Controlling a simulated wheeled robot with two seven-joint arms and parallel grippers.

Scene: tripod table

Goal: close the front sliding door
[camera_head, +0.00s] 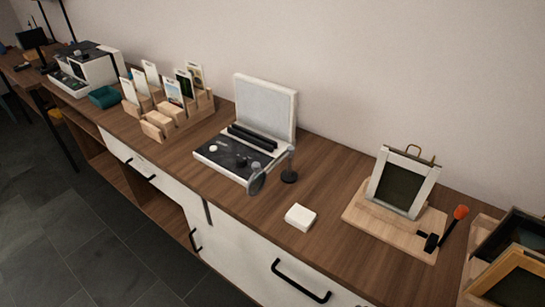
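The long wooden sideboard (330,243) has white fronts along its near side. One white panel (225,243) carries a black upright handle (195,240) near its left edge and looks like the sliding door. An open wooden compartment (163,211) shows to the left of this panel. The lower part of the panel is cut off by the picture's bottom edge. Neither my left nor my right gripper is in view.
White fronts with black handles sit left (152,178) and right (301,282). On top stand a grey-lidded device (264,108), card holders (180,119), a white block (300,217) and a framed stand (403,183). Dark tiled floor (75,230) in front is clear.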

